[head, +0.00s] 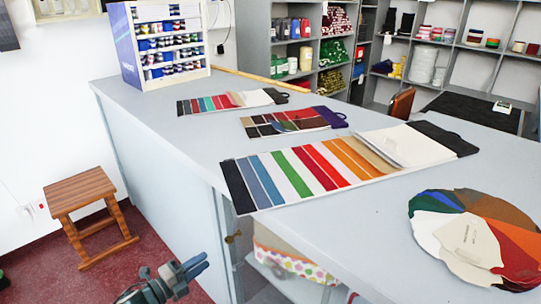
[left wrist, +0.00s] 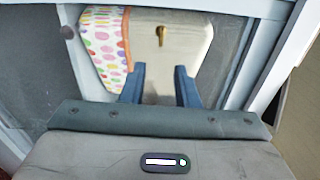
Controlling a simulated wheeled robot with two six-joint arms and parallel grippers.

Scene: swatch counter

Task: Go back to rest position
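My left gripper (head: 196,268) shows at the bottom of the head view, in front of the grey counter (head: 150,130) and below its top. In the left wrist view its two dark blue fingers (left wrist: 160,84) stand apart with nothing between them. Beyond the fingers is a beige panel with a brass-coloured key or handle (left wrist: 161,35), beside a white cloth or bag with coloured dots (left wrist: 103,40). My right gripper is in neither view.
Several swatch cards lie on the counter, including a long striped one (head: 300,172) and a round fan of swatches (head: 470,238). A paint rack (head: 128,50) stands at the far end. A wooden stool (head: 82,190) stands on the red floor at left.

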